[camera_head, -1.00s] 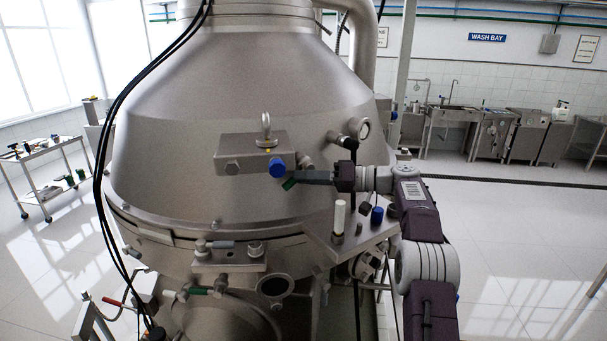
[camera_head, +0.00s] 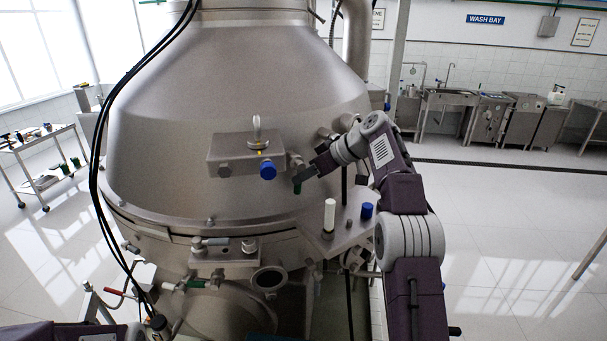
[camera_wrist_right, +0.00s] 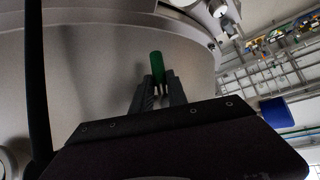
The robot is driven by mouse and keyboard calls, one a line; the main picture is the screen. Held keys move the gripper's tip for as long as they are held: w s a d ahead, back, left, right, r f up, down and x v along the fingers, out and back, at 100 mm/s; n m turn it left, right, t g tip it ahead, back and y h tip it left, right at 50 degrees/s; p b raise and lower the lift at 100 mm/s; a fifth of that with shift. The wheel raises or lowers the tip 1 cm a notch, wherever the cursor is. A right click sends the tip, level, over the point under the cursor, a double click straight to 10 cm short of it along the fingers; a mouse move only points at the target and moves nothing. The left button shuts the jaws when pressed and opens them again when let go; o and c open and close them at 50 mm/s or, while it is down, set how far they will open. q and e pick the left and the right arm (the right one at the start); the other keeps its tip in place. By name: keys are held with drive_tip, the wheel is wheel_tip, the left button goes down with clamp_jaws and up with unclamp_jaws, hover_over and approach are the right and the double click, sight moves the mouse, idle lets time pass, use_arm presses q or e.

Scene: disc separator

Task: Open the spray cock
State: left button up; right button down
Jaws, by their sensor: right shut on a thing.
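The spray cock has a green handle (camera_head: 297,188) that hangs nearly straight down, just right of the blue knob on the separator's hood. My right gripper (camera_head: 302,176) reaches it from the upper right and is shut on it. The right wrist view shows the green handle (camera_wrist_right: 157,68) between the two dark fingers (camera_wrist_right: 158,92), its rounded end sticking out past them. The cock's body is partly hidden behind the gripper. Only a dark part of my left arm shows at the lower left edge; its fingers are not seen.
A metal block with a blue knob (camera_head: 268,170) and a lifting eye (camera_head: 257,133) is close left of the gripper. A bracket with a white-topped post (camera_head: 330,214) and a blue-capped post (camera_head: 367,210) is below right. Black cables (camera_head: 97,160) run down the left side.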

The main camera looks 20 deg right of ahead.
drive_tip(key=shift+d+r+h, duration=0.15)
drive_tip(key=shift+r+h, duration=0.15)
drive_tip(key=shift+h, duration=0.1)
drive_tip(key=shift+w, duration=0.1)
idle(0.3)
drive_tip(key=c, duration=1.6)
unclamp_jaws()
drive_tip(key=shift+d, duration=0.1)
drive_tip(key=p+v, duration=0.1)
drive_tip(key=v, duration=0.8)
drive_tip(key=shift+s, duration=0.2)
drive_tip(key=shift+w, duration=0.1)
